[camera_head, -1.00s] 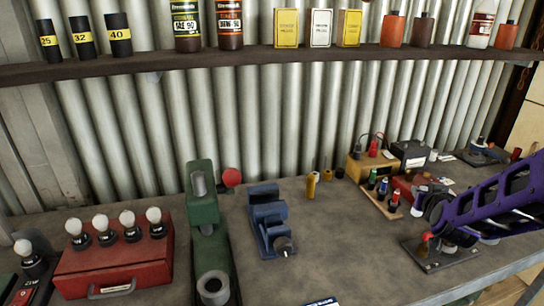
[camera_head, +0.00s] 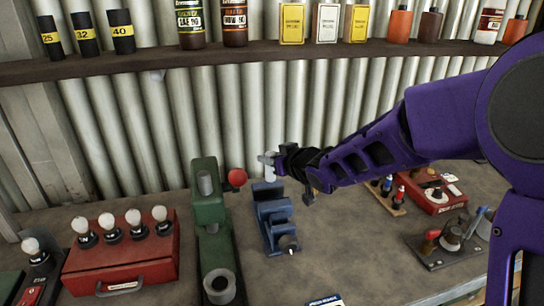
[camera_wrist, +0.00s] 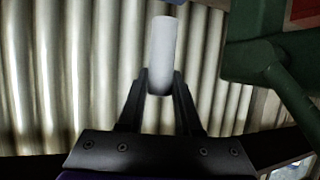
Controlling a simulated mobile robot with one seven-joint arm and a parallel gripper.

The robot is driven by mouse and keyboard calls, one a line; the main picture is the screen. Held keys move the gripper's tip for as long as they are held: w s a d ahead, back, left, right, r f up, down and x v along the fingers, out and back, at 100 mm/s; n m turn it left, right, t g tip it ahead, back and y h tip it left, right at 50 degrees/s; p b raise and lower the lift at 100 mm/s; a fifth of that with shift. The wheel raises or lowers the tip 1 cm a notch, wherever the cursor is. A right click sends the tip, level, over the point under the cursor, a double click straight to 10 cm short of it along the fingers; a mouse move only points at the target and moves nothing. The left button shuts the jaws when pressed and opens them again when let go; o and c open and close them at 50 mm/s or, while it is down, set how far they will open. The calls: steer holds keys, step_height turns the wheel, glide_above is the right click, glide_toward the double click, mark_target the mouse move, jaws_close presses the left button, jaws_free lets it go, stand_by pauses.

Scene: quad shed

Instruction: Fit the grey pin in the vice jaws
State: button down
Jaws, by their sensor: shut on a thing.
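The grey pin (camera_head: 267,161) is pale and cylindrical, held up in the air. It also shows in the wrist view (camera_wrist: 163,50), sticking out beyond my fingertips. My gripper (camera_head: 278,162) comes in from the right and is shut on the pin; in the wrist view both fingers (camera_wrist: 160,88) press its near end. The blue vice (camera_head: 270,226) stands on the bench below my gripper in the head view, apart from the pin. The gap between its jaws is hard to make out. The vice does not show clearly in the wrist view.
A green press (camera_head: 207,182) with a red knob (camera_head: 237,177) stands just left of the vice; its green body (camera_wrist: 270,60) fills the wrist view's right side. A red case with several bulbs (camera_head: 120,262) sits farther left. Bare bench (camera_head: 350,255) lies right of the vice.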

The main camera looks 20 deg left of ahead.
mark_target(271, 180)
steer(key=shift+f+b, duration=0.4)
steer(key=shift+f, duration=1.45)
steer(key=shift+d+f+b, duration=0.1)
steer(key=shift+f+b, duration=0.1)
steer(key=shift+b, duration=0.15)
steer(key=shift+f+b, duration=0.3)
steer(key=shift+f, duration=0.05)
steer(key=shift+f+b, duration=1.85)
steer(key=shift+f, duration=0.2)
stand_by(0.6)
stand_by(0.4)
steer(key=shift+c, duration=0.6)
jaws_free()
steer(key=shift+f, duration=0.1)
steer(key=shift+r+p, duration=2.8)
steer(key=shift+r, duration=0.75)
